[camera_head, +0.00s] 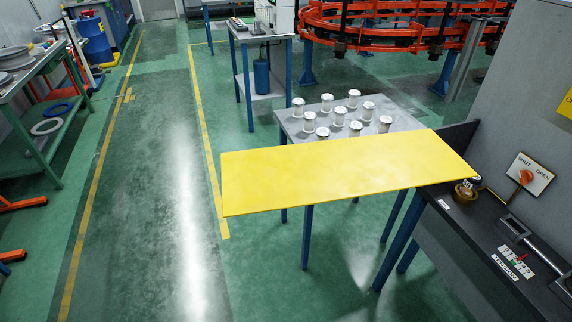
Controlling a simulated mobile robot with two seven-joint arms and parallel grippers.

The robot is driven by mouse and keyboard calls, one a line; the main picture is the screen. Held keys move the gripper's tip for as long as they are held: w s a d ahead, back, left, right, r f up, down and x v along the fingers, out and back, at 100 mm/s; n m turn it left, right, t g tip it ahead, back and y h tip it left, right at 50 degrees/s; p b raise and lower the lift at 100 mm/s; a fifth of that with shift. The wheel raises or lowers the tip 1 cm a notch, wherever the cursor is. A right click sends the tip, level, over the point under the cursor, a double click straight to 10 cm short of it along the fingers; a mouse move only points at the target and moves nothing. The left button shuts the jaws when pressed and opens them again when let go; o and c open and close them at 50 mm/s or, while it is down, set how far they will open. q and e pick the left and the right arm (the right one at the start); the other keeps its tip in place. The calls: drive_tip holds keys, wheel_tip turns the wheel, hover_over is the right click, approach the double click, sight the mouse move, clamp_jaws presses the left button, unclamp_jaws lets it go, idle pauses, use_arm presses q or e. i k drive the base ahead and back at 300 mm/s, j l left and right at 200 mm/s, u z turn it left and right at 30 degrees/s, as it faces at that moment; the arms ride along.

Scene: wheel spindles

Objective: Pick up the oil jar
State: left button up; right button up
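A small brass-coloured, jar-like object (465,192) with a pale top stands on the dark bench (462,226) at the right, close to the right end of a yellow board. It may be the oil jar; it is too small to be sure. Neither of my grippers shows in the head view.
The yellow board (340,170) spans the middle at bench height, in front of a grey table (293,124) with several white spindles (340,116). A "SHUT OPEN" lever panel (531,174) stands beside the jar-like object.

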sight(470, 187)
drive_tip(key=u, duration=0.9)
drive_tip(key=i+j, duration=0.1)
drive_tip(key=j, duration=0.3)
drive_tip(key=i+j+u, duration=0.1)
drive_tip(key=j, duration=0.25)
drive_tip(key=i+j+u, duration=0.3)
drive_tip(key=i+j, duration=0.5)
drive_tip(key=i+z, duration=0.7)
drive_tip(key=i+j+z, duration=0.15)
drive_tip(key=z, duration=0.2)
drive_tip(key=i+z, duration=0.25)
drive_tip(key=z, duration=0.2)
drive_tip(key=i+z, duration=0.2)
drive_tip(key=z, duration=0.25)
drive_tip(key=i+j+z, duration=0.2)
drive_tip(key=z, duration=0.3)
drive_tip(key=i+z, duration=0.2)
drive_tip(key=z, duration=0.25)
drive_tip(key=i+j+z, duration=0.15)
drive_tip(key=z, duration=0.25)
drive_tip(key=i+j+z, duration=0.15)
drive_tip(key=z, duration=0.3)
drive_tip(key=i+j+z, duration=0.25)
drive_tip(key=z, duration=0.15)
drive_tip(key=i+j+z, duration=0.15)
drive_tip(key=j+z, duration=0.25)
